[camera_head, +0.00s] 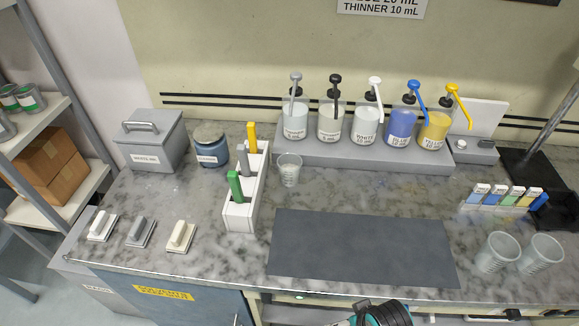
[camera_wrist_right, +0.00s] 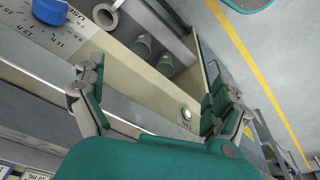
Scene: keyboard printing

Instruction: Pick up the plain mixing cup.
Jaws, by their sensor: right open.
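Three translucent cups stand on the marbled counter. One small cup (camera_head: 289,170) is behind the dark mat, beside the white rack. Two larger cups, a left one (camera_head: 497,252) and a right one (camera_head: 541,254), stand side by side at the front right. I cannot tell for sure which is the plain mixing cup. My right gripper (camera_wrist_right: 152,78) is open and empty in the right wrist view, with no cup between its fingers. A teal and black part of mine shows at the bottom edge of the head view, below the counter front. My left gripper is not in view.
A dark mat (camera_head: 360,246) lies bare at the counter's front middle. Pump bottles stand on a grey riser (camera_head: 345,154) at the back. A white rack (camera_head: 240,216) holds coloured-handled tools. An open compartment (camera_wrist_right: 125,58) shows in the right wrist view.

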